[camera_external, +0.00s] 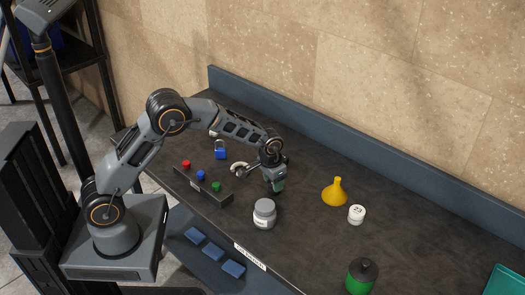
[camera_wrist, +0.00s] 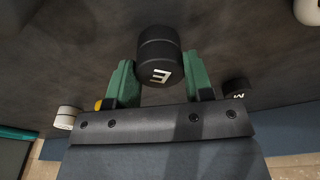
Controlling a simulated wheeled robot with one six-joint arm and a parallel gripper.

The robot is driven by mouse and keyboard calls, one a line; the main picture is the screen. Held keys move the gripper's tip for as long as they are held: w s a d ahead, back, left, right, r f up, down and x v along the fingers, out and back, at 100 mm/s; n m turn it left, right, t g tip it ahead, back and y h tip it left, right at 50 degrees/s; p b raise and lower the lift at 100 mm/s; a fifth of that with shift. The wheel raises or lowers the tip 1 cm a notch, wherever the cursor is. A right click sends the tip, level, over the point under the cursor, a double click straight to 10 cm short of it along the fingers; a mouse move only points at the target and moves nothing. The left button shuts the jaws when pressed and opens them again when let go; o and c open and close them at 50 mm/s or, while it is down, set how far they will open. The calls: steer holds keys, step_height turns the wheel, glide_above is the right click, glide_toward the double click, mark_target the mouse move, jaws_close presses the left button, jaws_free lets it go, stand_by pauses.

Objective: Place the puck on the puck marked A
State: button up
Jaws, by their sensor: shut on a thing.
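My gripper (camera_external: 274,183) hangs low over the middle of the dark bench. In the wrist view its two green fingers (camera_wrist: 160,64) are shut on a black puck (camera_wrist: 158,50) with a pale mark that looks like E or 3. A seam runs across this puck; I cannot tell whether it is one piece or two stacked. A second black puck (camera_wrist: 237,88), with a pale mark like M or 3, shows beyond the right finger. I cannot make out an A on either puck. In the external view the pucks are hidden or too dark to pick out.
A yellow funnel (camera_external: 335,192), a white 23 container (camera_external: 357,214) and a green bottle (camera_external: 361,276) stand to the right.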

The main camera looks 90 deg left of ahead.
mark_target(270, 184)
steer(key=o, duration=0.9)
step_height(270, 184, up, 12)
steer(key=s+b, duration=0.1)
steer(key=s+d+r+m, duration=0.2)
steer(key=s+d+r, duration=0.3)
steer(key=d, duration=0.3)
steer(key=s+d+m+t, duration=0.1)
steer(key=s+d, duration=0.3)
steer(key=s, duration=0.2)
steer(key=s+d+m+t, duration=0.1)
steer(key=s+d, duration=0.4)
steer(key=s, duration=0.1)
steer(key=s+d+m+t, duration=0.1)
steer(key=s+d+m, duration=0.1)
steer(key=s+d, duration=0.3)
steer(key=shift+s+r+h, duration=0.25)
steer(key=shift+s+h, duration=0.05)
steer(key=shift+s, duration=0.25)
